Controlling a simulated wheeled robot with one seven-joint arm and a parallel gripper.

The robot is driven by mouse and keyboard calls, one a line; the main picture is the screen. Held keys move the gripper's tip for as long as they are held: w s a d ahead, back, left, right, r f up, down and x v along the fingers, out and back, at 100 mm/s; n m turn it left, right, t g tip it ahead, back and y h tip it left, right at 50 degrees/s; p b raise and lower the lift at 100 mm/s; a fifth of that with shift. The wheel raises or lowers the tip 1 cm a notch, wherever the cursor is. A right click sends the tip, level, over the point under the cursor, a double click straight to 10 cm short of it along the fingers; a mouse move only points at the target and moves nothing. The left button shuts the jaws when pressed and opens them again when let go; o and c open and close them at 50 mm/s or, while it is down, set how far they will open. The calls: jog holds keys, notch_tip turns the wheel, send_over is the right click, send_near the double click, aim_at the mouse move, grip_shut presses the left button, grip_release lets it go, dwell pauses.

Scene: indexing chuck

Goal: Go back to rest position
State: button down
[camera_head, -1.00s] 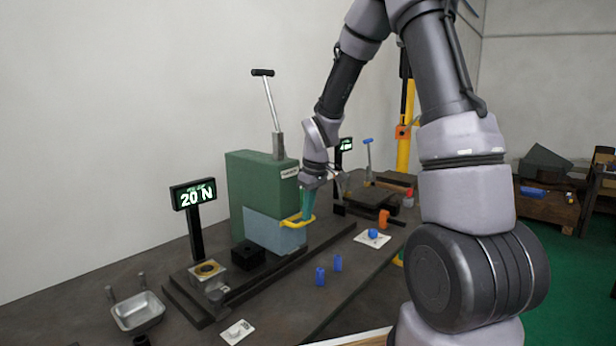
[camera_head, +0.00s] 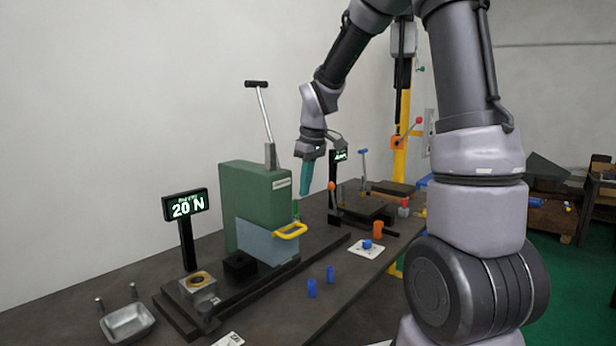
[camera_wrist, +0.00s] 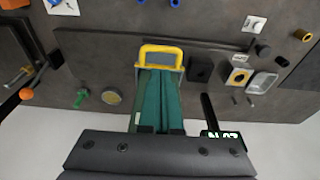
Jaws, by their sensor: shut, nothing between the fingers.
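My gripper (camera_head: 304,194) hangs from the arm in the head view, its teal fingers together and empty. It is above and a little right of the yellow handle (camera_head: 290,231), apart from it. The handle is on the front of the grey-blue block (camera_head: 262,240) under the green housing (camera_head: 255,200). In the wrist view the teal fingers (camera_wrist: 157,75) point toward the yellow handle (camera_wrist: 160,48) and hide much of the machine behind them.
A lever (camera_head: 262,115) rises from the machine, and a display (camera_head: 186,206) reads 20 N. Two blue cylinders (camera_head: 312,288) and a metal tray (camera_head: 127,323) are on the dark bench. A yellow post (camera_head: 402,130) stands behind my arm. The air around the gripper looks clear.

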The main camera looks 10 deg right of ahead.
jog(key=s+d+r+m+t, duration=0.2)
jog(key=s+r+m, duration=0.3)
jog(key=s, duration=0.5)
jog(key=s+d+r+m+t, duration=0.3)
jog(key=s+r+m, duration=0.3)
jog(key=s+r, duration=0.3)
jog(key=shift+s+d+y, duration=0.4)
jog(key=shift+s+d, duration=0.15)
jog(key=shift+s, duration=0.6)
